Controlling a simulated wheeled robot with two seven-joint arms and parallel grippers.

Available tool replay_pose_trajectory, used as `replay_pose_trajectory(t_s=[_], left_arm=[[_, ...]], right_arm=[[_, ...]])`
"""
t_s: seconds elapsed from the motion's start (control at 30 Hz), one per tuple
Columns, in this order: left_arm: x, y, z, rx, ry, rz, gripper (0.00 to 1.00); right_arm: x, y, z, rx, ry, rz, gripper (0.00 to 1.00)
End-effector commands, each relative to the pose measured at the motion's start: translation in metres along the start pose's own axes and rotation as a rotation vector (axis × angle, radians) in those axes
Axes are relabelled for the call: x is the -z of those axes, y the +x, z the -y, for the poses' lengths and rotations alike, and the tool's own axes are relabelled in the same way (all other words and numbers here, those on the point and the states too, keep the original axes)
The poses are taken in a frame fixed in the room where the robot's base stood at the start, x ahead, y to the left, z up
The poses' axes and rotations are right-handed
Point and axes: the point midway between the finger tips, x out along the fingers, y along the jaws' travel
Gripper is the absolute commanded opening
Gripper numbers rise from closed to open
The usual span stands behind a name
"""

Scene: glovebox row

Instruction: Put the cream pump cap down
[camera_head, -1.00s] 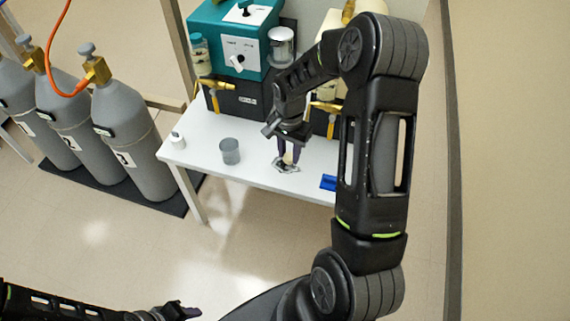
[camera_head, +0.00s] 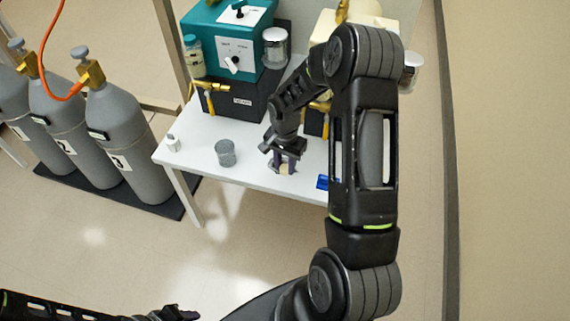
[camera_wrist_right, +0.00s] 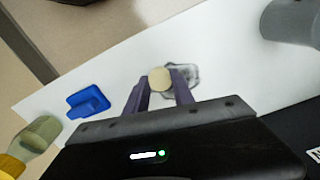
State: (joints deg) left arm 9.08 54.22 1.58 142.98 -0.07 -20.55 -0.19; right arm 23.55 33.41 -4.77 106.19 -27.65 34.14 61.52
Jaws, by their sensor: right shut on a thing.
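The cream pump cap (camera_wrist_right: 160,79) is a small round cream piece between the purple fingertips of my right gripper (camera_wrist_right: 157,88) in the wrist view. My right gripper is shut on it. In the head view the right gripper (camera_head: 285,164) is low over the front part of the white table (camera_head: 205,142), with the cap (camera_head: 285,170) showing at its tips. I cannot tell whether the cap touches the surface. A grey, dark-edged flat patch (camera_wrist_right: 187,82) lies on the table just beside and under the cap. My left gripper (camera_head: 176,314) is at the bottom edge, away from the table.
A grey cup (camera_head: 225,153) and a small white jar (camera_head: 173,143) stand left of the right gripper. A blue piece (camera_head: 322,182) lies to its right. The teal pump unit (camera_head: 226,42) stands behind. Numbered gas cylinders (camera_head: 122,140) stand on the floor at left.

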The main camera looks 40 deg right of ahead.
Motion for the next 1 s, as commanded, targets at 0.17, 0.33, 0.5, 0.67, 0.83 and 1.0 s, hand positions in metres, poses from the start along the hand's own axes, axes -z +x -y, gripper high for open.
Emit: replay_pose_trajectory(t_s=[0.17, 0.33, 0.5, 0.67, 0.83, 1.0], left_arm=[[0.0, 0.005, 0.002, 0.0, 0.0, 0.0, 0.36], [0.0, 0.003, 0.001, 0.0, 0.0, 0.0, 0.36], [0.0, 0.003, 0.001, 0.0, 0.0, 0.0, 0.36], [0.0, 0.002, 0.001, 0.0, 0.0, 0.0, 0.36], [0.0, -0.001, 0.0, 0.0, 0.0, 0.0, 0.36], [0.0, -0.002, -0.001, 0.0, 0.0, 0.0, 0.36]], right_arm=[[0.0, 0.005, 0.0, 0.0, -0.001, 0.0, 0.0], [0.0, 0.003, 0.0, 0.0, -0.001, 0.0, 0.43], [0.0, 0.003, 0.0, -0.001, -0.001, 0.0, 0.51], [0.0, 0.003, 0.0, -0.001, -0.001, 0.0, 0.51], [0.0, -0.005, 0.0, 0.0, 0.0, -0.001, 0.51], [0.0, -0.029, 0.001, 0.001, -0.001, -0.002, 0.51]])
